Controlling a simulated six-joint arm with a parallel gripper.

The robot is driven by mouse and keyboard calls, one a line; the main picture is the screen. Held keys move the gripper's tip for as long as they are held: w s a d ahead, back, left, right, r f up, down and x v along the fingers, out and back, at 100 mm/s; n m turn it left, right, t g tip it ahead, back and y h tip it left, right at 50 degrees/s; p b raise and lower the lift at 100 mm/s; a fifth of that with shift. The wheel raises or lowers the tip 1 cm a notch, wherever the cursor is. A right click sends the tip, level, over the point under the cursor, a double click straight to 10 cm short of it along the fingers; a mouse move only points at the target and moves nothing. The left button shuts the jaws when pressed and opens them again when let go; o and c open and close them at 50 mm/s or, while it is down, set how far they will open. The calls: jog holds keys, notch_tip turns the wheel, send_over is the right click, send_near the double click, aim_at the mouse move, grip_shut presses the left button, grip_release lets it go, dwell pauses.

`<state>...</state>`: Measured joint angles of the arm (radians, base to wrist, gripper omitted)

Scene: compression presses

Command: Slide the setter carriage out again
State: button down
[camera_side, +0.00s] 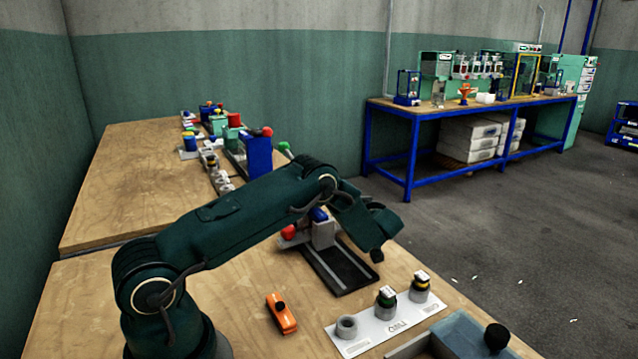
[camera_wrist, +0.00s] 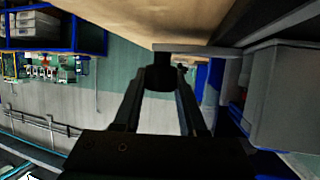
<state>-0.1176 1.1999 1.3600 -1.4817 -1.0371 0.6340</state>
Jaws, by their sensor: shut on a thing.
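In the wrist view my gripper (camera_wrist: 162,84) is shut on a dark round knob (camera_wrist: 161,72), one finger on each side. The knob is joined to a thin grey plate, which I take as the setter carriage (camera_wrist: 198,50), running right towards a grey block with blue parts. In the side view a press with a grey block (camera_side: 322,232), a blue top and a red knob (camera_side: 288,232) stands over a black slide base with pale rails (camera_side: 338,274). My wrist overhangs its right end and hides much of the carriage there.
An orange tool (camera_side: 281,314) lies left of a white tray (camera_side: 375,337) with several small cups. A blue-grey box with a black knob (camera_side: 496,337) stands at the front right. More devices stand on the far table behind my arm. Bare wood (camera_side: 240,290) lies left of the slide.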

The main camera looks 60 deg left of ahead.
dwell(0.8)
jog(key=d, duration=0.4)
jog(key=shift+d, duration=0.1)
jog(key=c, duration=0.7)
grip_release()
jog(key=shift+c, duration=0.2)
jog(key=shift+v, duration=2.55)
